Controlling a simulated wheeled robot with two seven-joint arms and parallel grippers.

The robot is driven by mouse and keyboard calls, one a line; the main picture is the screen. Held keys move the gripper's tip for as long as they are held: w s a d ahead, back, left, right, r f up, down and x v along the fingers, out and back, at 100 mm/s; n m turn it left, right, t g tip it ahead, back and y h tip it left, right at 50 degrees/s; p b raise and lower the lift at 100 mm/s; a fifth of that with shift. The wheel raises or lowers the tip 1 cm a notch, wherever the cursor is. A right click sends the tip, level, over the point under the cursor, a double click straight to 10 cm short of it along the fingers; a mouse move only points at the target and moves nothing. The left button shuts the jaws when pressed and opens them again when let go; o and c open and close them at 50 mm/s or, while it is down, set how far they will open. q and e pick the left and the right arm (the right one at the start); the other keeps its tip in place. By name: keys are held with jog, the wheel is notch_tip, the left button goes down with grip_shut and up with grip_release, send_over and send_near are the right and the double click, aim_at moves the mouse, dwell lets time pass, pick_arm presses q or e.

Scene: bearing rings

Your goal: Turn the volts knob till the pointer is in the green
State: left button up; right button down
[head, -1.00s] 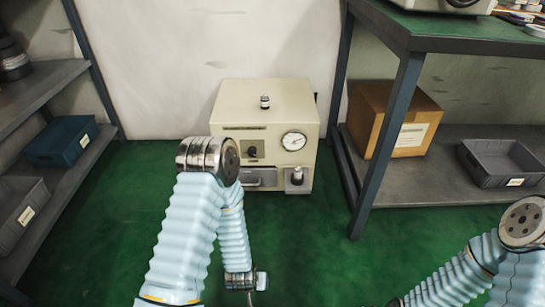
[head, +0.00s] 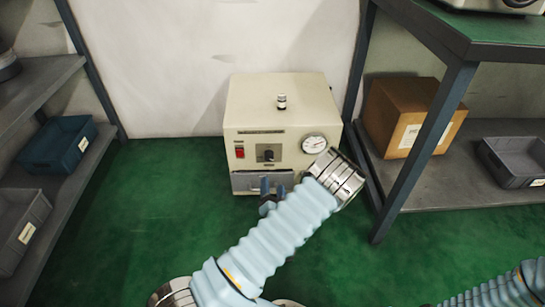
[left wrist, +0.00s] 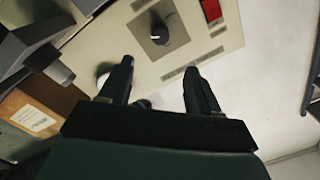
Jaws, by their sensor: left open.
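The cream box stands on the green floor by the wall. Its dark knob (head: 267,154) sits on a grey plate in the middle of the front, and shows in the left wrist view (left wrist: 160,32) too. The round white gauge (head: 315,143) is right of the knob; its pointer and any green band are too small to read. My left gripper (head: 272,187) is open and empty, in front of the box and below the knob. In the left wrist view the open fingers (left wrist: 159,86) point toward the panel, apart from the knob. My right gripper is out of view.
A red switch (head: 240,152) is left of the knob. A grey drawer (head: 247,182) is below it, and a small black-and-white post (head: 282,101) stands on top. A dark table leg (head: 425,150) and a cardboard box (head: 400,112) stand to the right. Floor at left is clear.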

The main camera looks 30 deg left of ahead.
aim_at(269, 159)
pick_arm(q)
jog(key=b+x, duration=0.1)
jog(key=x, duration=1.1)
jog(key=shift+w+a, duration=0.2)
jog(key=shift+a, duration=0.1)
jog(key=c, duration=1)
jog(key=shift+c, duration=0.2)
jog(key=shift+b, duration=0.3)
